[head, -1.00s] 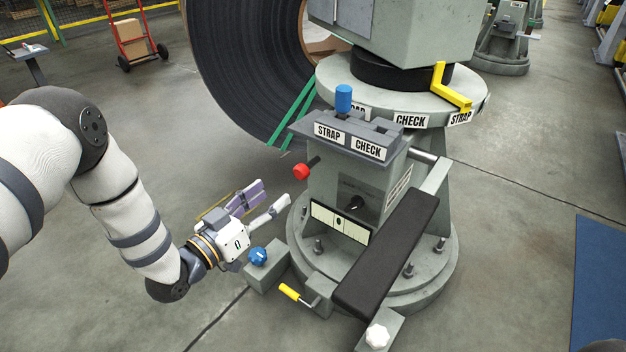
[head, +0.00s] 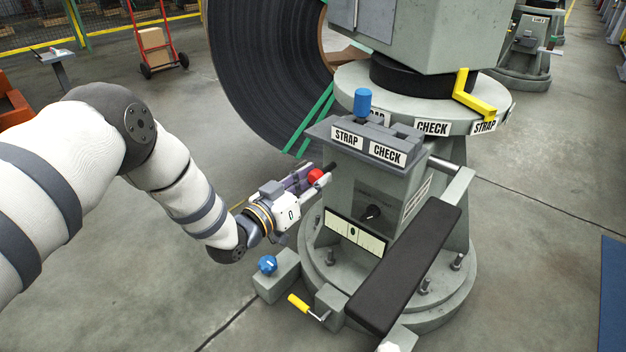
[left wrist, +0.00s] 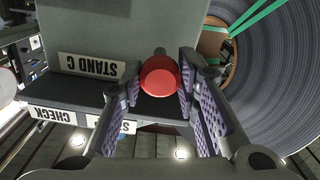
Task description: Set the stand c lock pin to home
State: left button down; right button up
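The red round knob (head: 315,177), apparently the lock pin, sticks out on a dark shaft from the left side of the grey stand (head: 362,190). My left gripper (head: 311,179) is at the knob, its fingers pointing toward the stand. In the left wrist view the red knob (left wrist: 160,77) lies between the two purple-padded fingers of the gripper (left wrist: 160,92). They stand open on either side with little gap; firm contact does not show. An upside-down STAND C label (left wrist: 98,68) is on the stand beside the knob. My right gripper is out of view.
A blue handle (head: 362,101) stands in the slotted bracket labelled STRAP and CHECK. A blue knob (head: 267,264) and yellow crank handle (head: 299,303) sit low at the stand's front. A large dark coil (head: 265,75) is behind.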

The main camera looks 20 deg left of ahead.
pick_arm(q)
jog(key=b+x, duration=0.2)
jog(key=x, duration=0.2)
jog(key=shift+w+r, duration=0.1)
jog(key=c, duration=1.2)
grip_release()
jog(key=shift+r, duration=0.1)
jog(key=shift+a, duration=0.1)
